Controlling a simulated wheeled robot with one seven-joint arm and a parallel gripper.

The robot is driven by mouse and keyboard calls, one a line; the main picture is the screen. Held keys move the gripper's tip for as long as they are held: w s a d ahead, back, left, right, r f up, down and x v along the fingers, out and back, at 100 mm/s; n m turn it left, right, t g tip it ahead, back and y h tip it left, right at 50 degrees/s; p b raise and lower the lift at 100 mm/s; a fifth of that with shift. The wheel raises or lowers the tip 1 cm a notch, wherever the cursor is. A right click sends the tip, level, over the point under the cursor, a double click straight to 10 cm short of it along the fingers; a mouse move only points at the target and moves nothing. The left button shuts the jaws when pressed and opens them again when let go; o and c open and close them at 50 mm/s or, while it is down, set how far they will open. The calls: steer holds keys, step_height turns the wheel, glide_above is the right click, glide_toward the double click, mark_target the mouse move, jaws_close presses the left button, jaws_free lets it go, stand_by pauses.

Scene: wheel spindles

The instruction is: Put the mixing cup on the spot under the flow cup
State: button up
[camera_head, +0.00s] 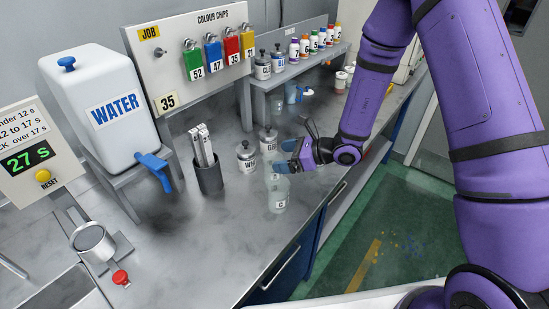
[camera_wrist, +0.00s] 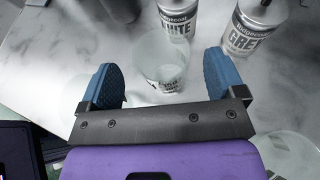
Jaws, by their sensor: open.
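The mixing cup, a translucent cup with a small label, stands upright near the bench's front edge; it shows in the head view (camera_head: 278,198) and in the wrist view (camera_wrist: 163,70). My gripper (camera_head: 286,157) is open. In the wrist view its blue fingers (camera_wrist: 163,80) appear on either side of the cup, with gaps; I cannot tell whether they are level with it. The flow cup, a metal cup (camera_head: 92,241), is on a stand at the left of the bench. The spot under it is hard to make out.
White (camera_head: 246,156) and grey (camera_head: 268,139) paint cans stand just beyond the cup. A dark holder with sticks (camera_head: 208,177) and the water tank's blue tap (camera_head: 156,170) lie further left. Another translucent rim (camera_wrist: 290,153) shows at the wrist view's lower right. Bench before the tank is clear.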

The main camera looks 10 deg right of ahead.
steer(key=v, duration=0.8)
steer(key=shift+r, duration=0.1)
